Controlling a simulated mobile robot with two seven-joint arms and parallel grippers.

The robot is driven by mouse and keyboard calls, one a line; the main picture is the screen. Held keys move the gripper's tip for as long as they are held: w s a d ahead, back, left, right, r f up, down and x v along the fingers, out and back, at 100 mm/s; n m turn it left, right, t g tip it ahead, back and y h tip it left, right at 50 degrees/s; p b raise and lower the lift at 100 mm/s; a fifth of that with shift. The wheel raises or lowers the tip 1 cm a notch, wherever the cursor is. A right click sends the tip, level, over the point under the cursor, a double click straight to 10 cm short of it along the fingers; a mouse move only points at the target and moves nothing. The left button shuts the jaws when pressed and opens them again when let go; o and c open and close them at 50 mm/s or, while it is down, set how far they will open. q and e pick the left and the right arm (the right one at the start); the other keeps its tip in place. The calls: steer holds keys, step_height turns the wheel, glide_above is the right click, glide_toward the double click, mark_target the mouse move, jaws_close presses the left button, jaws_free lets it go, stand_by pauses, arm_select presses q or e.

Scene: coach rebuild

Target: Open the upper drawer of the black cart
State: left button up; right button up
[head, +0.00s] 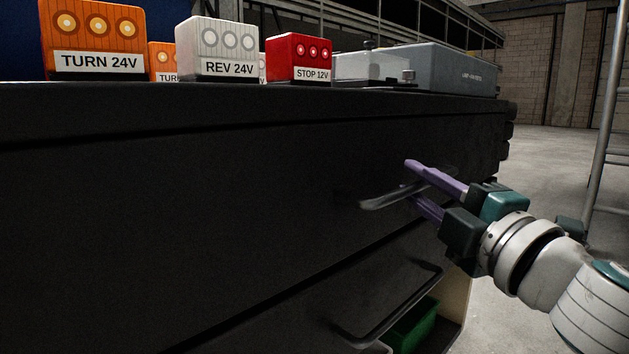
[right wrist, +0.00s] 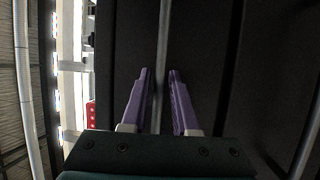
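The black cart (head: 150,220) fills most of the head view. Its upper drawer (head: 300,190) looks flush with the front, with no open gap visible. The drawer's bar handle (head: 385,202) also shows in the right wrist view (right wrist: 164,45). My right gripper (head: 412,182) comes in from the right with its purple fingers apart, one above and one below the handle. In the right wrist view the bar runs between the fingers (right wrist: 161,75), with some space beside it. My left gripper is not in view.
A second bar handle (head: 392,312) sits lower on the cart, near a green bin (head: 415,325). Lamp boxes stand on top: orange (head: 95,35), white (head: 217,45) and red (head: 299,55), with a grey case (head: 440,68). Open floor and a ladder (head: 606,130) are at right.

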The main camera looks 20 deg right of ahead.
jaws_close()
steer(key=shift+f, duration=0.1)
stand_by(1.0)
